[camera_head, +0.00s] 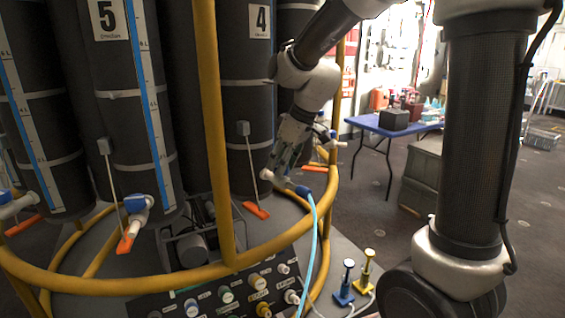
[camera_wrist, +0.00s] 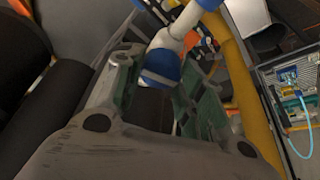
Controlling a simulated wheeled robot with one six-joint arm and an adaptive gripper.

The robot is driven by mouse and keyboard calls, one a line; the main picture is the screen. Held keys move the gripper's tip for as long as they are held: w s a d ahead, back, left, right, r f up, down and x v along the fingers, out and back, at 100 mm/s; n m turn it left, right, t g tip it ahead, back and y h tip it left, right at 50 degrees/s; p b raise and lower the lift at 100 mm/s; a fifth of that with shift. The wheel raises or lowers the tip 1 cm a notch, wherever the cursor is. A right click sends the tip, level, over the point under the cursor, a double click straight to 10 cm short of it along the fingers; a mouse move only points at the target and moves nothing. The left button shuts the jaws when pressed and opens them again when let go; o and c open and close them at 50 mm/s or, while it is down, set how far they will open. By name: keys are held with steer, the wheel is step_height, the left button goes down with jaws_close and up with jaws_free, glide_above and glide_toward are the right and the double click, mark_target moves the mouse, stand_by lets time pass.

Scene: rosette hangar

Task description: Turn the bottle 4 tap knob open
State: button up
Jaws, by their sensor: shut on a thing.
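Bottle 4 (camera_head: 247,110) is a tall dark cylinder with a white "4" label. Its tap (camera_head: 278,180) is a white pipe with blue parts low on its right side, with a light blue hose attached. My gripper (camera_head: 276,168) reaches down to this tap from above right. In the wrist view, the blue and white tap knob (camera_wrist: 160,72) sits between the fingers of my gripper (camera_wrist: 150,88), which are shut on it. The fingers hide part of the knob, and its turn angle cannot be told.
A yellow tube rail (camera_head: 300,228) rings the bottles, with an upright post (camera_head: 207,120) in front. Bottle 5 (camera_head: 105,120) stands left. A valve panel (camera_head: 235,292) is below.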

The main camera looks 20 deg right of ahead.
steer(key=n+g+y, duration=0.1)
steer(key=n, duration=0.3)
steer(key=shift+w+d, duration=0.1)
steer(key=n+g, duration=0.1)
steer(key=n, duration=0.2)
steer(key=shift+n+g+y, duration=0.3)
steer(key=shift+n+y, duration=0.1)
steer(key=n+g, duration=0.1)
steer(key=n, duration=0.2)
steer(key=n+g, duration=0.1)
steer(key=n, duration=0.2)
steer(key=shift+w+h, duration=0.2)
steer(key=shift+h, duration=0.1)
steer(key=shift+n+g, duration=0.3)
steer(key=shift+n, duration=0.1)
steer(key=o, duration=1)
steer(key=v, duration=1.2)
